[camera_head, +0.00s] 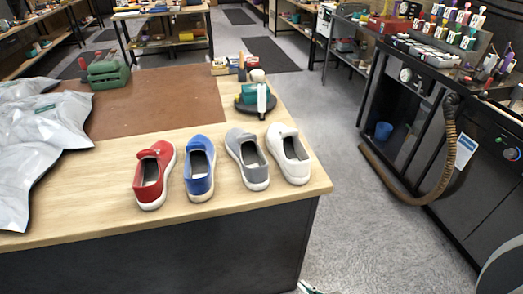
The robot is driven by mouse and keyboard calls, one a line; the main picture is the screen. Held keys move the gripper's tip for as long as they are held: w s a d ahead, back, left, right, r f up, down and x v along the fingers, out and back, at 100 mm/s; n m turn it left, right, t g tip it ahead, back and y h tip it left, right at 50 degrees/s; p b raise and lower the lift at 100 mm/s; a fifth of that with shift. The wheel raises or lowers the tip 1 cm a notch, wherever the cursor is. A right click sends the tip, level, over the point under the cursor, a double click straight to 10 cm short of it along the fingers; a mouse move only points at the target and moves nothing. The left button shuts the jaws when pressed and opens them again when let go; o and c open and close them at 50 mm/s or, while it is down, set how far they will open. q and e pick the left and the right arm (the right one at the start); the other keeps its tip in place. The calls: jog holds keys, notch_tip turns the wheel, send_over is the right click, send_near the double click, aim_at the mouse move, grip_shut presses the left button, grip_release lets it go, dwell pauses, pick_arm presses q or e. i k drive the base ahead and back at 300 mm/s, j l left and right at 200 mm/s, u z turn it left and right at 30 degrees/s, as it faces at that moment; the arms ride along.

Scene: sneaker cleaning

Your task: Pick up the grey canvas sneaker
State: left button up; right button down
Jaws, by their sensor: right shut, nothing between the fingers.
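The grey canvas sneaker (247,160) stands upright on the wooden workbench (107,211), its toe toward the far side and its opening facing up. It is third from the left in a row of shoes, between a blue shoe (199,169) and a white shoe (288,154). A red shoe (154,174) is at the row's left end. My right gripper (309,288) just shows at the bottom edge, below and apart from the sneaker; most of it is cut off. It is shut and empty. My left gripper is out of view.
Crumpled silver bags (45,140) cover the bench's left side. A brown mat (150,98), a green toolbox (104,68) and a round-based item with a white bottle (262,101) lie behind the shoes. Bare wood lies in front of the row. A black machine with a hose (450,150) stands right.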

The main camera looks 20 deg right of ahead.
aim_at(246, 147)
jog(key=l, duration=1.55)
